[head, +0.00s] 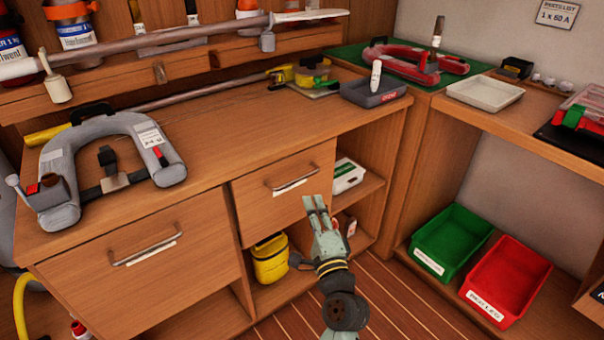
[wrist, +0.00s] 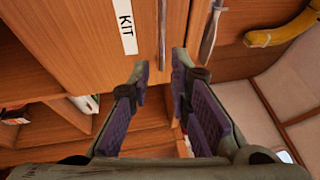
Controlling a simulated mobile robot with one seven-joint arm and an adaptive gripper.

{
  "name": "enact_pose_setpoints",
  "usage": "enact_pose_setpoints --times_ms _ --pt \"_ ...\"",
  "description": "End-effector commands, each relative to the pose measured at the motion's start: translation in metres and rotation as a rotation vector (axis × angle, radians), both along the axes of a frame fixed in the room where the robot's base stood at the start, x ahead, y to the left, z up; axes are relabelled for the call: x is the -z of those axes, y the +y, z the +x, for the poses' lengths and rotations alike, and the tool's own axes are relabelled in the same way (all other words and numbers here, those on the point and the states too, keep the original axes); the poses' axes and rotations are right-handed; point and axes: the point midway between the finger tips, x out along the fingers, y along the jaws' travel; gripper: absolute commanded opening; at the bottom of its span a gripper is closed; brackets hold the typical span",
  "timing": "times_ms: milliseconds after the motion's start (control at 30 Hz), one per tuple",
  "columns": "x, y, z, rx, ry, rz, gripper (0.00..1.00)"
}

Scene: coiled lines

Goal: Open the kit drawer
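The kit drawer is a wooden front (head: 270,205) in the bench, with a metal bar handle (head: 292,180) and a white label under it. It looks shut. In the wrist view the label (wrist: 126,22) reads KIT, and the handle (wrist: 162,35) stands just beside it. My gripper (head: 315,198) is in front of the drawer's right side, lower than the handle in the head view. In the wrist view my gripper (wrist: 160,65) has its two fingers apart, with nothing between them. The handle lies just past the fingertips, roughly in line with the gap.
A second drawer (head: 170,280) with its own handle is at the left. Below the kit drawer is an open shelf with a yellow bag (head: 270,258). A green bin (head: 450,240) and a red bin (head: 507,280) stand at the right. The floor in front is clear.

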Motion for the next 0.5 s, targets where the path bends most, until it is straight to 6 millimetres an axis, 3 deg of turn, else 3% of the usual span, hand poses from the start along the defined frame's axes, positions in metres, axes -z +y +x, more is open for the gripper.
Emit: enact_pose_setpoints --times_ms 500 --pt "-0.019 0.022 0.085 -0.003 -0.004 -0.005 0.18"
